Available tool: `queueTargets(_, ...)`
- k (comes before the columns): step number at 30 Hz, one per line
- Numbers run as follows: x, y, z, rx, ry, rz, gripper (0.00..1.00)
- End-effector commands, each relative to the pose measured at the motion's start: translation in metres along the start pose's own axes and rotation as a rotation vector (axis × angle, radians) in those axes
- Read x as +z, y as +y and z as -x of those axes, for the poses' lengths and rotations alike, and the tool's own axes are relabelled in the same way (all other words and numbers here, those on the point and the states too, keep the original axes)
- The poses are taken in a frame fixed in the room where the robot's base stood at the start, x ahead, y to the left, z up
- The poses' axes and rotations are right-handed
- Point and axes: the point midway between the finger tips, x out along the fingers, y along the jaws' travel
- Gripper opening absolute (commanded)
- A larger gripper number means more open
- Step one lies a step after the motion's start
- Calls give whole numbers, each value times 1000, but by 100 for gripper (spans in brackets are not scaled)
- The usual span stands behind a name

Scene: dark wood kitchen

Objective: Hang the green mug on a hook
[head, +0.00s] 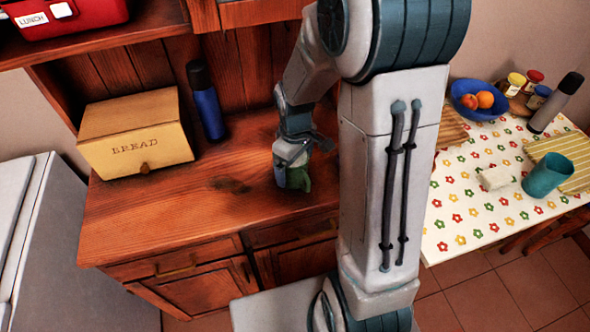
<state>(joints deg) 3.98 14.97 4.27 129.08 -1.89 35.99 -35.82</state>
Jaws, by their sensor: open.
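My gripper (292,155) is low over the wooden counter, pointing down, and its jaws are open. A small green thing (300,179), which looks like the green mug, stands on the counter right at the jaws. My gripper covers much of it, so its handle cannot be made out, nor whether the jaws are around it or beside it. A blue patch shows at its left side, and I cannot tell what that belongs to. No hook can be made out in this view.
A bread box (134,133) and a blue bottle (206,101) stand at the counter's back left. A red lunch box (95,14) sits on the shelf above. At right, a flowered table (470,215) bears a teal cup (548,176) and a fruit bowl (463,92). The counter's front left is clear.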

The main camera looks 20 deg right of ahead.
Motion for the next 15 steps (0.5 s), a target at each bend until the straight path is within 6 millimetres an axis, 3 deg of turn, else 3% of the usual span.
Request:
queueTargets(2,0,0,0,0,0,0,92)
queueTargets(8,0,0,0,0,0,0,37)
queueTargets(15,0,0,1,0,1,0,37)
